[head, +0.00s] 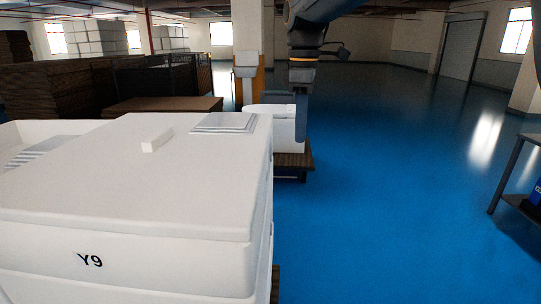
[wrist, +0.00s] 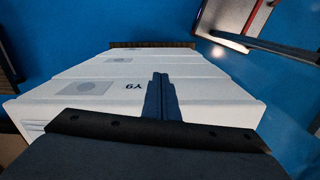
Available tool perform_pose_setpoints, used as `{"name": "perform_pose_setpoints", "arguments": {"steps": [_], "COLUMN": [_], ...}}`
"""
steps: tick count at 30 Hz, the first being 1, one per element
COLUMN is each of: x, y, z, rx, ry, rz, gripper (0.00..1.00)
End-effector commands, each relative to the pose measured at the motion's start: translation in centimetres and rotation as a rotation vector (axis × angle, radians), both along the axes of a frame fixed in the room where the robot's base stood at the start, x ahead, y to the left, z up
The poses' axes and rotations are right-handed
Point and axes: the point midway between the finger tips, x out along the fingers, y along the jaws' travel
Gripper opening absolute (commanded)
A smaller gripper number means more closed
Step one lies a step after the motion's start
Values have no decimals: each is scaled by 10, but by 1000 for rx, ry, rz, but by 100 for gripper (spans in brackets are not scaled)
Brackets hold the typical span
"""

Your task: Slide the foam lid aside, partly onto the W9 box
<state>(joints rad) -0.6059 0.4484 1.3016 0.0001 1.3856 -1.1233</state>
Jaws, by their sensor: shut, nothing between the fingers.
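A white foam lid (head: 140,175) covers the large white box marked Y9 (head: 90,261) in the head view. A small white block and a thin grey-white square piece (head: 224,122) are on its top. My gripper (head: 302,145) hangs beyond the lid's far right corner, fingers down, apart from the lid in the picture. In the wrist view my gripper (wrist: 161,78) is shut and empty, and white box faces with an upside-down Y9 mark (wrist: 133,86) lie behind the fingers. No W9 mark is readable in either view.
Another white box (head: 284,112) stands on a dark pallet (head: 292,161) beyond. A white container edge (head: 40,128) shows at the left. Dark stacks (head: 50,90) stand behind. The blue floor (head: 400,190) is clear to the right, up to a dark table (head: 512,170).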

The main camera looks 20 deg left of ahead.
Motion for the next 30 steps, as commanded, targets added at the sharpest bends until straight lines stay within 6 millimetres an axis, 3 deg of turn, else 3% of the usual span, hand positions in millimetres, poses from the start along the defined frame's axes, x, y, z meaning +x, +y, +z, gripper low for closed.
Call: {"name": "perform_pose_setpoints", "arguments": {"steps": [3, 8, 14, 24, 30], "x": [-6, -9, -10, -10, -18], "y": [26, 34, 33, 32, 60], "z": [17, 20, -8, -74, -74], "rx": [-2, -5, -7, -6, -4], "ry": [2, 7, 9, 9, 5], "rz": [107, 152, 151, 149, 151], "gripper": [0, 0, 0, 0, 0]}}
